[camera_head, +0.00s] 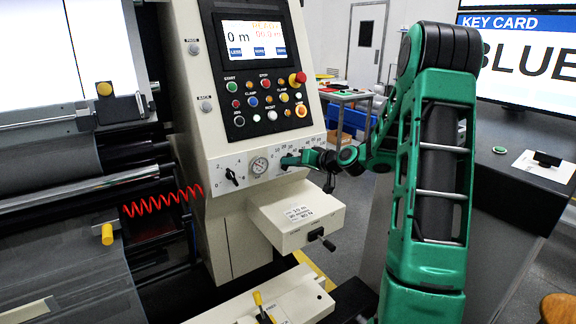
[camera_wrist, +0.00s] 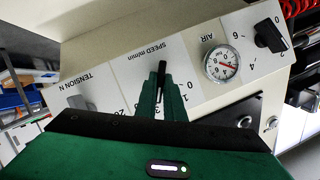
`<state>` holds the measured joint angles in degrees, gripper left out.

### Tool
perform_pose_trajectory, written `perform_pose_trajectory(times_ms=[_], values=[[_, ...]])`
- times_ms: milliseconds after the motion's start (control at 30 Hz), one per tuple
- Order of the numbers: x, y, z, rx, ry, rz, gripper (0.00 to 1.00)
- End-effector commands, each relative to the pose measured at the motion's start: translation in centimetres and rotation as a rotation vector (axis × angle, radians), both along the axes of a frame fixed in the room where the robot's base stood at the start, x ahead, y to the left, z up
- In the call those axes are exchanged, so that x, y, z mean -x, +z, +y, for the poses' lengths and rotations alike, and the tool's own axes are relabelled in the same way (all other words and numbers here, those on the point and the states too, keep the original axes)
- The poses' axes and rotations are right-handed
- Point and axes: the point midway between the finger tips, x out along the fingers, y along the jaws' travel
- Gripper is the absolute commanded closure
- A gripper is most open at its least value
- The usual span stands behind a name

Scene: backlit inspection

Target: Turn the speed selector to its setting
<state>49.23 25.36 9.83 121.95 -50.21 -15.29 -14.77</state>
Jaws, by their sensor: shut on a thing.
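The speed selector (camera_wrist: 161,72) is a dark narrow knob on the pale panel, under the label "SPEED m/min" in the wrist view, where the lettering appears upside down. My gripper (camera_wrist: 158,88) has its green fingers closed around this knob, which shows as a thin dark bar between them. In the head view my gripper (camera_head: 288,161) is at the control strip, right of the gauge, and covers the selector.
A round air gauge (camera_wrist: 221,63) and another black selector (camera_wrist: 270,36) sit beside the speed knob. A tension knob (camera_wrist: 78,103) is on its other side. A cream box (camera_head: 297,216) juts out below the strip. A screen (camera_head: 518,52) reads "KEY CARD BLUE".

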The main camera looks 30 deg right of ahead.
Motion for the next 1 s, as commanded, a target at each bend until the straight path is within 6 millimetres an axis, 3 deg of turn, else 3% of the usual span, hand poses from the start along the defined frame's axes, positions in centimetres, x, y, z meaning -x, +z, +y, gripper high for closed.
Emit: perform_pose_trajectory(times_ms=[200,300,667,767,1000], values=[[0.1,-0.3,0.1,-0.001,0.001,0.005,1.00],[0.1,-0.2,0.0,0.000,0.000,0.005,0.73],[0.3,0.0,-0.1,0.001,-0.001,0.002,0.73],[1.1,0.4,-0.4,0.003,-0.003,0.002,0.73],[5.1,1.8,-1.3,0.001,-0.004,0.002,0.73]])
